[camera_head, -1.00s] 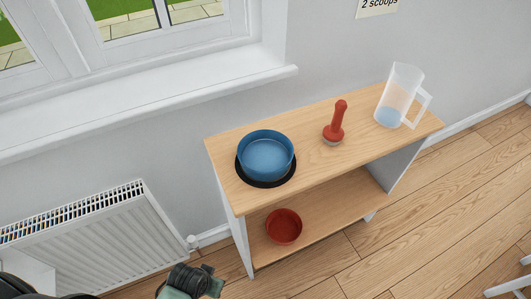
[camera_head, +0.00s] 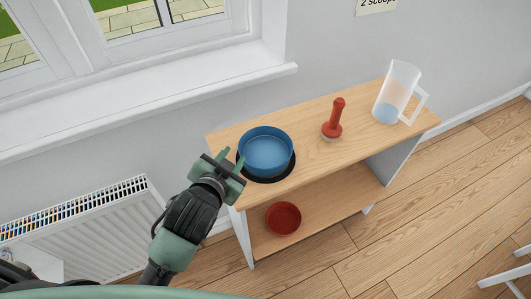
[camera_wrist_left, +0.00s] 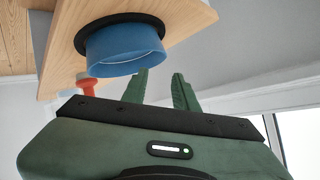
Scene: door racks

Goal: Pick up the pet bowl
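A blue bowl (camera_head: 266,152) stands upright on a round black mat (camera_head: 272,180) at the left end of the wooden shelf top. A smaller red bowl (camera_head: 283,218) stands on the lower shelf; I cannot tell which one is the pet bowl. My left gripper (camera_head: 234,160) is open and empty, just left of the blue bowl, pointing toward it. In the left wrist view the blue bowl (camera_wrist_left: 122,50) shows tilted just beyond the open fingers (camera_wrist_left: 160,80), not between them. My right gripper is not in view.
The wooden shelf unit (camera_head: 345,157) also holds a red-handled tool (camera_head: 333,120) and a clear jug (camera_head: 396,93) with blue in its bottom. A white radiator (camera_head: 85,228) and windowsill (camera_head: 150,112) are on the left. A white chair part (camera_head: 508,276) shows at lower right.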

